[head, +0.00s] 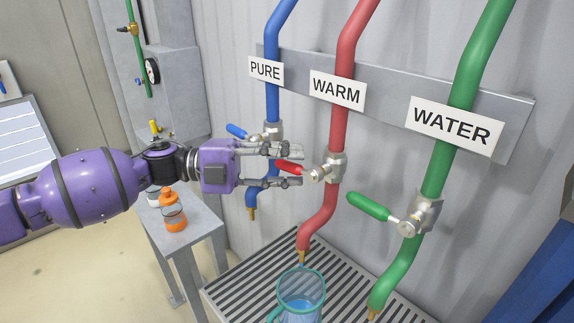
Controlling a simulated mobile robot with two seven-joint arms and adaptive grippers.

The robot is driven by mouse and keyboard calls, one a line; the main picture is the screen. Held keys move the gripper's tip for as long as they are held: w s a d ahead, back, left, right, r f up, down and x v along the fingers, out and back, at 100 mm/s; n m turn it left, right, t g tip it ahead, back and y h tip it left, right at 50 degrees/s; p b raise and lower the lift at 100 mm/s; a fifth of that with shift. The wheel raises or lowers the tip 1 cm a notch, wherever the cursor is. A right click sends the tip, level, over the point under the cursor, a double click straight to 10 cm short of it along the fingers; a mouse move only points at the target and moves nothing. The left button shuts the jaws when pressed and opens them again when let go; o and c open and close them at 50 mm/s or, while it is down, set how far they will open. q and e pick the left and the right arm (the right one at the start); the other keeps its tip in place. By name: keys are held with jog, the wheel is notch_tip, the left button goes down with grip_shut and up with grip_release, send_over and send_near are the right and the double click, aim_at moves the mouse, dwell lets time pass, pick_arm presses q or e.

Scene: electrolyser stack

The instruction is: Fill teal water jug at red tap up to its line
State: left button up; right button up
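The teal water jug (279,310) stands on the drain grate under the red tap's spout (301,257), cut off by the bottom edge. Blue water shows inside it; I cannot make out its fill line. A small blue streak shows just below the spout. The red tap's lever (289,167) points left, across the pipe, from its valve (329,169). My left gripper (290,166) is open, its fingers above and below the lever's end in the picture; I cannot tell whether they touch it. My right gripper is not in view.
The blue PURE pipe (272,90) with its lever (237,131) is left of the red one, partly behind my gripper. The green WATER tap's lever (368,206) is to the right. An orange bottle (173,214) stands on a grey stand (202,226) at left.

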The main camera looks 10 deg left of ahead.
pick_arm(q)
grip_shut()
jog(key=shift+d+f+n+h, duration=0.1)
jog(key=shift+f+n+h, duration=0.4)
jog(key=shift+f+n, duration=0.1)
jog(key=n, duration=0.1)
jog(key=f+n+t+h, duration=0.1)
jog(key=n+h, duration=0.1)
jog(key=shift+s+d+f, duration=0.3)
jog(key=shift+s+d, duration=0.05)
grip_release()
jog(key=v, duration=1.2)
